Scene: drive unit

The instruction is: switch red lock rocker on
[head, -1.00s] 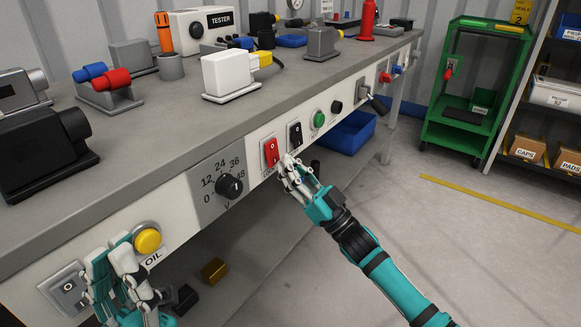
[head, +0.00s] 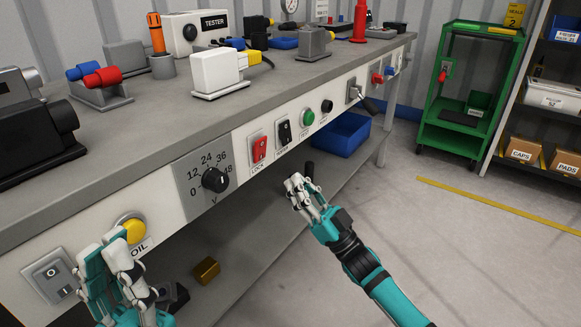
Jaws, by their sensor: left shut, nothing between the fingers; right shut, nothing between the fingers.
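The red rocker (head: 260,149) labelled LOCK is set in a pale plate on the bench's front panel, between the voltage dial and a black rocker (head: 284,133). I cannot make out clearly which way the red rocker is tilted. My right gripper (head: 298,183) is shut and empty, below and to the right of the red rocker, apart from the panel. My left gripper (head: 106,243) is shut and empty in front of the panel's left part, near the yellow OIL button (head: 134,231).
The voltage dial (head: 215,180) is left of the red rocker. A green button (head: 308,118), a black knob (head: 327,106) and a lever (head: 366,101) lie to its right. A blue bin (head: 343,134) is under the bench. Floor right of my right arm is clear.

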